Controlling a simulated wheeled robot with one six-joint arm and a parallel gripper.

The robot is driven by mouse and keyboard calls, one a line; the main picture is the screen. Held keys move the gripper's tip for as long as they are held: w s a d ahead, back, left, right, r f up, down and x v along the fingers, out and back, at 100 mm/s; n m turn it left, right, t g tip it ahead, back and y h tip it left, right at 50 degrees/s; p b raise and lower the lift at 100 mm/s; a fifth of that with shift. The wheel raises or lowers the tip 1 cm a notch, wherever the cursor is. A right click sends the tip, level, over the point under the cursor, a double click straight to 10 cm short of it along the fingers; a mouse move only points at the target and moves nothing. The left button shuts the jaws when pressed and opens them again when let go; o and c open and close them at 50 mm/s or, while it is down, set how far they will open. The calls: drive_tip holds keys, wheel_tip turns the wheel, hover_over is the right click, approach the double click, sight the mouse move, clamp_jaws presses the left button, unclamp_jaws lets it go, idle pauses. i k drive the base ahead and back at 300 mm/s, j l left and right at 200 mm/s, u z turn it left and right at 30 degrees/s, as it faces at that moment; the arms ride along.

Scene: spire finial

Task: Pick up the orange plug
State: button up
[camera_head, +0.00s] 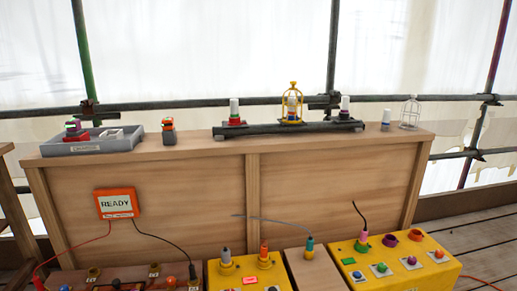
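The orange plug (264,247) stands upright on the left yellow box (238,281), at the lower middle of the head view. It looks seated in a round yellow socket on the box's top. A grey plug (226,256) stands to its left on the same box. A teal plug (310,246) with a grey cable stands to its right. A pink plug (363,239) with a black cable stands further right on another yellow box (437,268). My gripper is not in the head view.
A wooden partition (330,190) rises behind the boxes. An orange READY sign (116,216) hangs at left, with red and black cables below.

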sight(264, 257)
drive_tip(key=i+j+z, duration=0.9)
drive_tip(key=j, duration=0.2)
drive_tip(key=i, duration=0.05)
